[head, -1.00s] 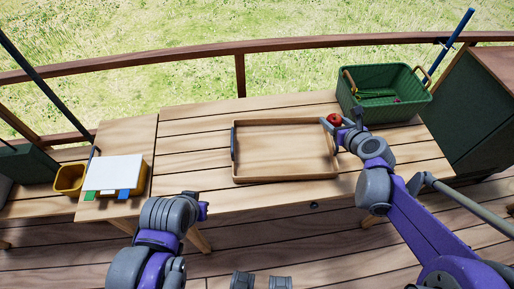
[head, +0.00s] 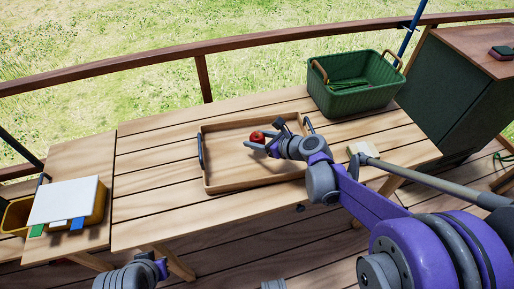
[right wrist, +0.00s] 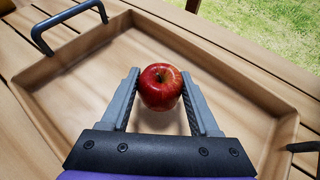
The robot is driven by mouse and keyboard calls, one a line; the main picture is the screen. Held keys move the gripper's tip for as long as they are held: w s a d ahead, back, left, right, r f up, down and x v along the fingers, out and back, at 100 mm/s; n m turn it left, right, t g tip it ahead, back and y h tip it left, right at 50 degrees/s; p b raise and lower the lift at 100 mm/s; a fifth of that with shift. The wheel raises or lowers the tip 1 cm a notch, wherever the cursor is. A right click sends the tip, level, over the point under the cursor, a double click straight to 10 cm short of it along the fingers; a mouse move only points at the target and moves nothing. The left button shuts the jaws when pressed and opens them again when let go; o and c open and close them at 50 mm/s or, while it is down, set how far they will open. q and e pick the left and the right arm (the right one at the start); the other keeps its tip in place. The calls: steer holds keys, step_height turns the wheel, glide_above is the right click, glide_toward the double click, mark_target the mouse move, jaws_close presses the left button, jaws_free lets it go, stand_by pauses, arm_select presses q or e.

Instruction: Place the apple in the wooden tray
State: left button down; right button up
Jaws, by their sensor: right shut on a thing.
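The red apple (head: 257,137) is between the fingers of my right gripper (head: 262,145), over the wooden tray (head: 222,174). In the right wrist view the apple (right wrist: 160,87) sits between the two fingertips, with the tray floor (right wrist: 75,95) below and around it. The gripper is shut on the apple. The exact height above the tray floor is hard to tell. The tray lies flat on the slatted table and holds nothing else that I can see. My left gripper (head: 156,266) is low at the left, away from the tray; its fingers are not clear.
A green basket (head: 352,97) stands on the table behind and right of the tray. A yellow bin with a white board (head: 64,200) is at the left. A dark green cabinet (head: 450,90) is at the right. The table left of the tray is clear.

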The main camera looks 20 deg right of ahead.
steer(key=shift+f+b, duration=0.4)
steer(key=shift+f, duration=1.45)
steer(key=shift+f, duration=0.2)
steer(key=o, duration=1.4)
steer(key=shift+c, duration=0.2)
steer(key=shift+r, duration=0.2)
steer(key=shift+s+d+r, duration=0.15)
steer(key=shift+s+r, duration=0.1)
steer(key=p+v, duration=0.2)
steer(key=v, duration=0.9)
steer(key=shift+s+d, duration=0.15)
